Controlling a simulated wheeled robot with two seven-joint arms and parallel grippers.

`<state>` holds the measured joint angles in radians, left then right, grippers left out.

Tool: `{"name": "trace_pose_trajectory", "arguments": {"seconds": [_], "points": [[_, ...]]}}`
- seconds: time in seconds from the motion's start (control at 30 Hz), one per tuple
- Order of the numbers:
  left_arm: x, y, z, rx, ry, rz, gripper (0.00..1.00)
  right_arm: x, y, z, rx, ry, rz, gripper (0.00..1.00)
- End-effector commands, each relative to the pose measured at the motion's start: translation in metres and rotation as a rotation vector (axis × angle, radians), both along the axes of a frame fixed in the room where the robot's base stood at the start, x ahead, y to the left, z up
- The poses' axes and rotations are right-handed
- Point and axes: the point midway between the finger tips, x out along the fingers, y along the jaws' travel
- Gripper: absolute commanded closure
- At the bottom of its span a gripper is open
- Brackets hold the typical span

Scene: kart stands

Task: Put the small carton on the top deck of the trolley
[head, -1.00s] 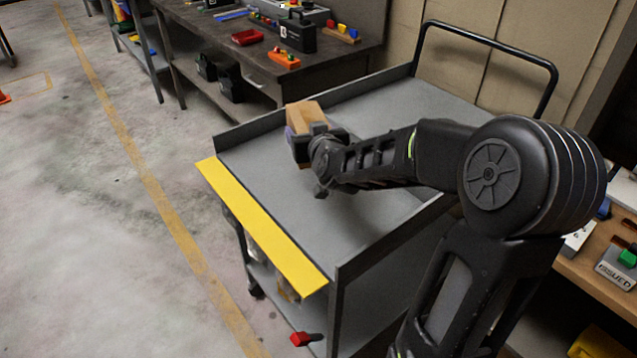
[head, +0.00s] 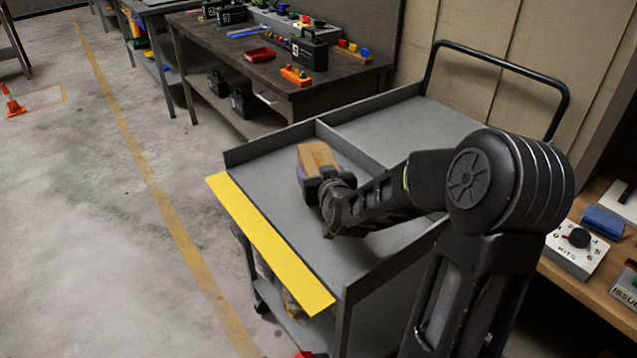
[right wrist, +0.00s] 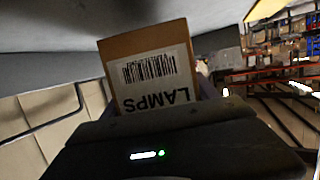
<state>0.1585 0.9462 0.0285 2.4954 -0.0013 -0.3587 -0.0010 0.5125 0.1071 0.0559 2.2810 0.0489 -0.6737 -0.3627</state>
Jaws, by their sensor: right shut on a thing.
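The small carton (head: 318,156) is brown cardboard. In the right wrist view the carton (right wrist: 150,70) shows a white label with a barcode and the word LAMPS. My right gripper (head: 312,178) is shut on it. The gripper and carton are over the near section of the grey top deck of the trolley (head: 270,165), close to its divider. I cannot tell whether the carton touches the deck, as the gripper hides its lower part. My left gripper is not in view.
A yellow strip (head: 265,240) runs along the deck's left edge. Raised rims and a divider (head: 345,145) bound the deck, and a black handle (head: 500,58) rises at its far end. A dark workbench (head: 270,60) stands behind. A wooden shelf (head: 590,285) is at right.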

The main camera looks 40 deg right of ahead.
Motion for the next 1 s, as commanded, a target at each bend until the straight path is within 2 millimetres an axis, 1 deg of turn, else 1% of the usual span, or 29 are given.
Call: {"name": "trace_pose_trajectory", "arguments": {"seconds": [0.13, 0.23, 0.53, 0.63, 0.67, 0.9, 1.0], "points": [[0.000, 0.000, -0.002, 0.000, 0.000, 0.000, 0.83, 0.000, 0.000, -0.021, 0.001, 0.003, 0.001, 0.98], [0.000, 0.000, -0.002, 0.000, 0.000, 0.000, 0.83, 0.000, 0.000, -0.032, 0.001, 0.001, 0.000, 0.98], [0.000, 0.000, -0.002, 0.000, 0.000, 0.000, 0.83, 0.000, 0.000, -0.033, -0.001, -0.003, 0.001, 0.98], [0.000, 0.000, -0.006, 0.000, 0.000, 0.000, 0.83, 0.000, 0.000, -0.036, -0.001, -0.003, 0.001, 0.98], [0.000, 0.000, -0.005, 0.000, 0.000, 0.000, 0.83, 0.000, 0.000, -0.037, 0.001, 0.001, 0.001, 0.30], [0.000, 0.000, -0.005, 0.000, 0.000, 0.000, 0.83, 0.000, 0.000, -0.036, 0.001, 0.002, 0.001, 0.11], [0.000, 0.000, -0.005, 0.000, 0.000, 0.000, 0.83, 0.000, 0.000, -0.036, 0.001, 0.002, 0.001, 0.10]]}}
